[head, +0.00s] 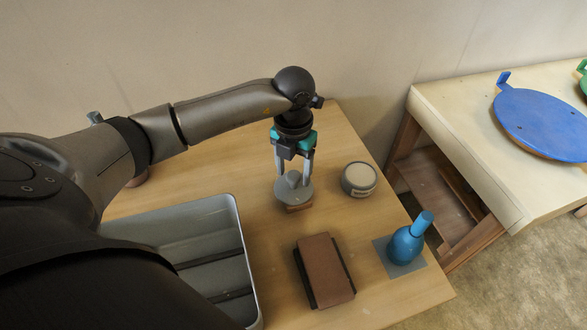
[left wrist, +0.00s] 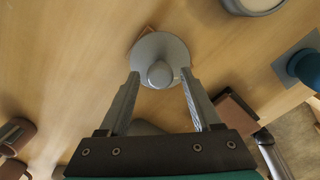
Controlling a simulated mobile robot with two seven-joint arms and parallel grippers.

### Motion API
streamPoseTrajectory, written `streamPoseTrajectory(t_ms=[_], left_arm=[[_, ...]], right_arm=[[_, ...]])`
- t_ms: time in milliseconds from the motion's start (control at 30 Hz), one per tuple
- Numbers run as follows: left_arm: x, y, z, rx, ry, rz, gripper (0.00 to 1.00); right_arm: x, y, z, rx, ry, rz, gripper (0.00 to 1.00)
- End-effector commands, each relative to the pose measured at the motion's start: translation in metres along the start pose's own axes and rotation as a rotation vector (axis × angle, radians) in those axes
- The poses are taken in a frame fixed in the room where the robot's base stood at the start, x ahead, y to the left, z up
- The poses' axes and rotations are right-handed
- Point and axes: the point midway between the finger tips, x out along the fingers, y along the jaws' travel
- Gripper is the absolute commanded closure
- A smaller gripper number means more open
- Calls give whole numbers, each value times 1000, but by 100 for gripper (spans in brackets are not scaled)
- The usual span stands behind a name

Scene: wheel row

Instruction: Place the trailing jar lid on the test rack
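A grey round lid with a raised knob (head: 293,187) sits on a small wooden block (head: 299,207) on the wooden table. It also shows in the left wrist view (left wrist: 172,49). My left gripper (head: 294,178) points down over the lid. In the left wrist view its open fingers (left wrist: 160,75) stand on either side of the knob, with a gap at each side. The fingers partly hide the lid in the head view. I cannot tell which thing is the test rack. My right gripper is not in view.
A round grey jar (head: 359,179) stands right of the lid. A brown block (head: 325,270) lies in front, and a blue flask (head: 406,245) stands on a grey mat (head: 408,269). A grey bin (head: 240,235) is at left. A second table (head: 455,105) holds a blue disc (head: 545,122).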

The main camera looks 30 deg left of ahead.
Motion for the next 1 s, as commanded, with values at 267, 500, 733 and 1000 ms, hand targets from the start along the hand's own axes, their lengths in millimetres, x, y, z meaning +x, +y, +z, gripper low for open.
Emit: streamPoseTrajectory(t_ms=[267,500,733,1000], left_arm=[[-1,0,0,0,0,0,32],[-31,0,1,2,-5,0,32],[-83,0,1,0,-6,0,32],[-119,0,0,0,-1,0,32]], right_arm=[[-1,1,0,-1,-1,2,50],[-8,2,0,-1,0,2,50],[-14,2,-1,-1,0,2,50],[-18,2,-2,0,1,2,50]])
